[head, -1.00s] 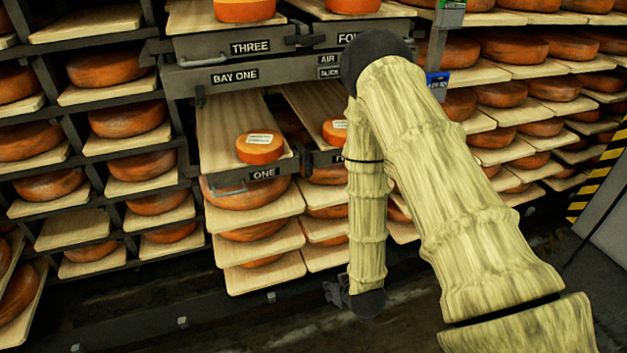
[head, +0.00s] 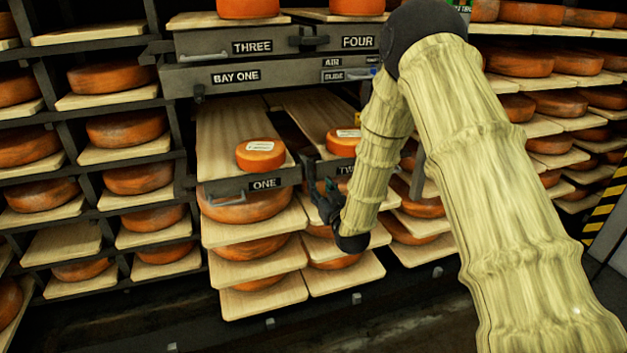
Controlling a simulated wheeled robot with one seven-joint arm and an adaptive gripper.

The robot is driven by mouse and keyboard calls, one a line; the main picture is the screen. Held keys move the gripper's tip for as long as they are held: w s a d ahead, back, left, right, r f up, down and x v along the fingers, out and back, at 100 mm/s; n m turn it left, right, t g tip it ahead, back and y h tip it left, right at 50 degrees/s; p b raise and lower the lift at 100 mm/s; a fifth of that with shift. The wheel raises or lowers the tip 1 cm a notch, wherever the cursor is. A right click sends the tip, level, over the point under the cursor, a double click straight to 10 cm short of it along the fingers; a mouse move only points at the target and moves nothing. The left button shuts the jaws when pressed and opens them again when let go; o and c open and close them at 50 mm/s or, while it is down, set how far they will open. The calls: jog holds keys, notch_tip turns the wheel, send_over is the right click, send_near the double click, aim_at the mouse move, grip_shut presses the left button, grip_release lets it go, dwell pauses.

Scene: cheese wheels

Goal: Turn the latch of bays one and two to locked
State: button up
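The shelf labelled ONE (head: 264,184) carries a small orange cheese wheel with a white label. The shelf labelled TWO (head: 343,169) is beside it on the right, its label partly hidden by my arm. A dark latch-like piece (head: 309,158) sits at the gap between the two shelf fronts; its setting is too small to tell. My gripper (head: 324,196) is in front of and just below that gap, close to the right end of shelf ONE's front. Its fingers are small and dark, so I cannot tell whether they are open or touching anything.
Cheese racks fill both sides. A blue item (head: 374,71) shows beside my arm.

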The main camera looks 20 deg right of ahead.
aim_at(314, 177)
jog(key=shift+w+a, duration=0.1)
jog(key=shift+w, duration=3.5)
jog(key=shift+c, duration=0.5)
grip_shut()
